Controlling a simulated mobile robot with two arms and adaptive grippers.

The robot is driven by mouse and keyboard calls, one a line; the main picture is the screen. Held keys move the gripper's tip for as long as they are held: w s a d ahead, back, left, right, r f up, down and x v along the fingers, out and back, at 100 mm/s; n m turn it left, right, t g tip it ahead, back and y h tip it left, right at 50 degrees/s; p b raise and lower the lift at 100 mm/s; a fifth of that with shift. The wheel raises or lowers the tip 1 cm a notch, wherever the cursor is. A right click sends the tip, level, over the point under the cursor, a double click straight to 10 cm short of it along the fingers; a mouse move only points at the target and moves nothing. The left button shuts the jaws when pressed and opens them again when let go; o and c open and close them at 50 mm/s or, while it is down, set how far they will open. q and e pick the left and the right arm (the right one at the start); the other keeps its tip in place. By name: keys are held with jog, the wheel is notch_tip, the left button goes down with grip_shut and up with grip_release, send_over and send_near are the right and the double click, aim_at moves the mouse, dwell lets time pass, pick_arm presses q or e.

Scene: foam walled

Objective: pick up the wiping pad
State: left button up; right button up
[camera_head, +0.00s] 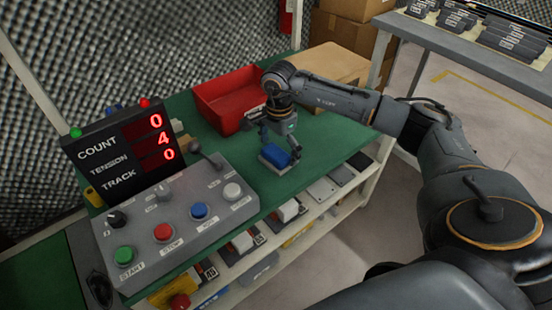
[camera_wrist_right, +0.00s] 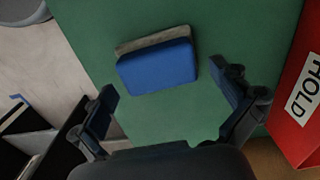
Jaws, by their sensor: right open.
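The wiping pad (camera_head: 275,156) is a small blue block with a grey layer along one side. It lies on the green table top (camera_head: 225,160), near the front edge. In the right wrist view the pad (camera_wrist_right: 157,66) lies beyond the fingertips, roughly between their lines. My right gripper (camera_head: 280,142) points down just above and behind the pad. Its two fingers (camera_wrist_right: 166,88) are open and apart, with nothing between them. The head view partly hides the fingertips against the pad. My left gripper is not in view.
A red bin (camera_head: 228,98) stands behind the gripper; its HOLD label (camera_wrist_right: 305,90) shows in the wrist view. A control box (camera_head: 180,215) with buttons and a counter display (camera_head: 122,145) stand left. A cardboard box (camera_head: 335,65) is at the back. Shelves (camera_head: 330,200) hold items below.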

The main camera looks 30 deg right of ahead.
jog(key=shift+f, duration=0.5)
jog(key=shift+c, duration=0.2)
jog(key=c, duration=1.2)
jog(key=shift+o, duration=0.2)
jog(key=shift+r, duration=0.1)
